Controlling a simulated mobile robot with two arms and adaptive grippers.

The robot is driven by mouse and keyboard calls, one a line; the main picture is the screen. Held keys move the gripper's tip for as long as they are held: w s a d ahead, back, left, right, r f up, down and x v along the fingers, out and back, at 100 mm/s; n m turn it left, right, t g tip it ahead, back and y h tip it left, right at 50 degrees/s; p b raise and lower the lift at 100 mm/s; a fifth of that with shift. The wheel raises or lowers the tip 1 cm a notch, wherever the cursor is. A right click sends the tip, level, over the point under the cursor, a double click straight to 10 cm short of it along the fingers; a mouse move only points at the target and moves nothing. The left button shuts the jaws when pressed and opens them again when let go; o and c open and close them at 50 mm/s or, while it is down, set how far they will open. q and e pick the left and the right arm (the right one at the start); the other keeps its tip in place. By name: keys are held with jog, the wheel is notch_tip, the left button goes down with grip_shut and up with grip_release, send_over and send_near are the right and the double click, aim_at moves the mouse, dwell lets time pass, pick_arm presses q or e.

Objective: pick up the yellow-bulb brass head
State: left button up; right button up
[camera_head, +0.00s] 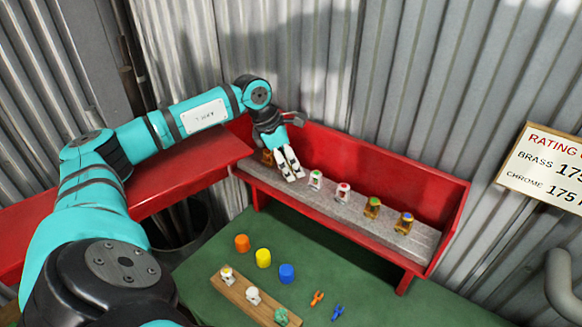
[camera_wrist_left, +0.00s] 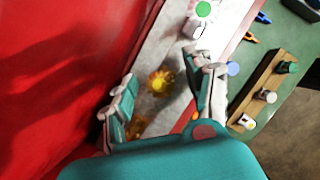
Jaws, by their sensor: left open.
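The yellow-bulb brass head (camera_wrist_left: 160,81) stands on the grey shelf board in the left wrist view. My left gripper (camera_wrist_left: 160,67) is open, with one finger on each side of this head in the picture; I cannot tell whether either finger touches it. In the head view my left gripper (camera_head: 293,176) points down over the left part of the shelf and appears to hide the yellow-bulb head. Another brass head (camera_head: 267,157) shows just left of the gripper; it also shows in the left wrist view (camera_wrist_left: 136,127). My right gripper is not in view.
Right of the gripper on the red shelf (camera_head: 352,158) stand a white green-bulb head (camera_head: 315,180), a white red-bulb head (camera_head: 343,191) and two brass heads (camera_head: 372,207). Below, the green table (camera_head: 365,275) holds coloured caps, small clips and a wooden block (camera_head: 240,297).

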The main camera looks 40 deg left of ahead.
pick_arm(q)
grip_shut()
jog(key=shift+r, duration=0.15)
dwell(0.4)
